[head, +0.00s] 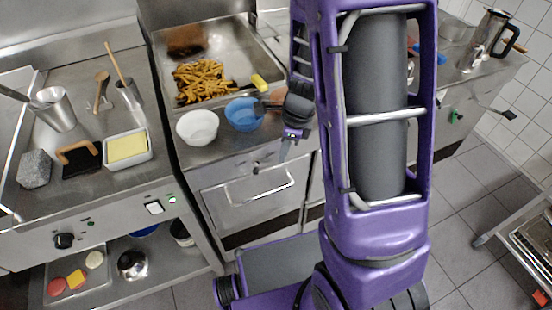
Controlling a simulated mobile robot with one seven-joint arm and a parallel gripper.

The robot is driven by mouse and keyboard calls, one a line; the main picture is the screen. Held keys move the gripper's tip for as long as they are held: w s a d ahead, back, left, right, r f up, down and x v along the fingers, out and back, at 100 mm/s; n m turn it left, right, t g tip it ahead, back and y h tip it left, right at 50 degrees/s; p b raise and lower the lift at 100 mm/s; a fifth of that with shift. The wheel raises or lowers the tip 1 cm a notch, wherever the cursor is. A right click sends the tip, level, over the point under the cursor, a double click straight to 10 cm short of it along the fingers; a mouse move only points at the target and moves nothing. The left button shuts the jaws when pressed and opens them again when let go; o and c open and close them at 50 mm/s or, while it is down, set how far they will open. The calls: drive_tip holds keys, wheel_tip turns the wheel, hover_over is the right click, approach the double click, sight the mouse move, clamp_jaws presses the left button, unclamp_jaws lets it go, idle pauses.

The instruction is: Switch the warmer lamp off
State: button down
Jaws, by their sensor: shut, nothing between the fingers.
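My gripper (285,155) is shut and empty. It points down in front of the fry station's front edge, right of a small dark control (256,168) on that front panel; I cannot tell whether they touch. The fry station (235,152) holds a metal tray of fries, with a reddish-brown patch (187,40) at its back. No lamp head is clearly visible. A white rocker switch (154,208) with a small green light (172,198) sits on the front panel of the left counter. Which control belongs to the warmer lamp cannot be told.
A white bowl (198,127) and a blue bowl (243,114) stand near the station's front edge. A drawer handle (260,190) juts out below. A black knob (64,241) is on the left counter. My purple column hides part of the right counter.

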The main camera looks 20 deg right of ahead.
wheel_tip(320, 180, up, 7)
drive_tip(key=d, duration=0.1)
drive_tip(key=shift+s+f, duration=0.15)
idle(0.4)
